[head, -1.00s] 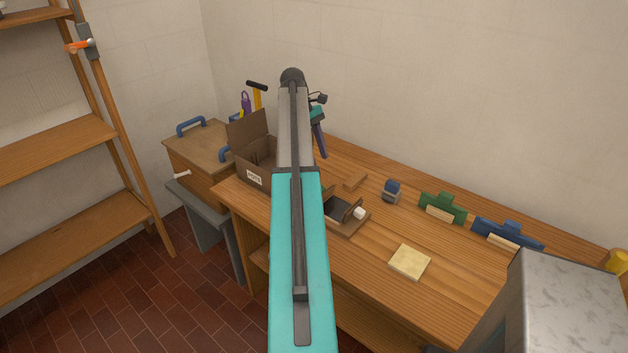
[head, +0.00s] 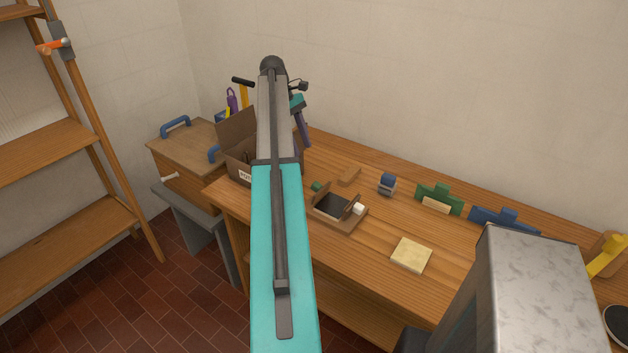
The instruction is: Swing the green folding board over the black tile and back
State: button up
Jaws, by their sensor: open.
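A small wooden stand on the bench has a base (head: 345,224) bearing a dark, nearly black tile (head: 333,205). Low upright brown pieces stand at its sides, with a white knob (head: 358,209) at the right. A small green piece (head: 317,186) shows just behind its left side; I cannot tell if it belongs to the folding board. A larger green board (head: 446,195) stands upright farther right with a pale wooden block at its front. My gripper (head: 303,133) hangs at the arm's far end, open, above the bench's back left and apart from the stand; its fingers are small and partly hidden.
An open cardboard box (head: 238,135) stands left behind my arm. A pale yellow square (head: 411,255), a blue-grey block (head: 387,184), a wooden block (head: 349,176) and a blue board (head: 490,217) are on the bench. A grey box-like body (head: 540,290) fills the lower right.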

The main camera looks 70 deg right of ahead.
aim_at(315, 183)
jog(key=shift+p+x, duration=0.45)
jog(key=shift+x, duration=6.45)
jog(key=shift+d, duration=0.1)
jog(key=shift+c, duration=0.2)
grip_shut()
